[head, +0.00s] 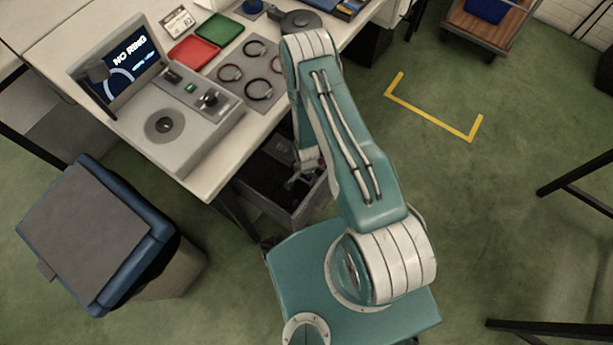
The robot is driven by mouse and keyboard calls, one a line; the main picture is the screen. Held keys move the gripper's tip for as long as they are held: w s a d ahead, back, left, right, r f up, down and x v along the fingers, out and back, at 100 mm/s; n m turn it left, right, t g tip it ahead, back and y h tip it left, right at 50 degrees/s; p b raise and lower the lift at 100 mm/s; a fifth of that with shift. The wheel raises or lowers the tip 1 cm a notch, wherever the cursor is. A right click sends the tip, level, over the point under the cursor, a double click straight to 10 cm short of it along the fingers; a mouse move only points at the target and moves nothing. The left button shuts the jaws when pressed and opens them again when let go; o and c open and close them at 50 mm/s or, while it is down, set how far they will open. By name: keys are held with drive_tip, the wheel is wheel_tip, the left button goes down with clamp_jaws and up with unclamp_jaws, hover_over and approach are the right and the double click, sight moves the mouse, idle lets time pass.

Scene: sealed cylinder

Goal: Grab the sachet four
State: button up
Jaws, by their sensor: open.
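No sachet marked four can be made out. Several small rings, reddish and dark, lie on a grey mat (222,93) on the workbench; whether they are in clear sachets, and any numbers, are too small to tell. My arm rises from my teal base and bends down in front of the bench's right edge. My gripper (292,183) is small and dark, low beside the bench edge, over or in front of a grey open bin (290,212). It is open, and I see nothing held. The arm covers part of the view beside the mat.
On the bench (218,178) stand a grey device with a "NO RING" screen (131,62), a red tray (191,51) and a green tray (220,29). The green floor at right is mostly clear, with a yellow corner marking (432,118).

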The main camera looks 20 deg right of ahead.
drive_tip(key=c, duration=0.7)
drive_tip(key=shift+r, duration=0.15)
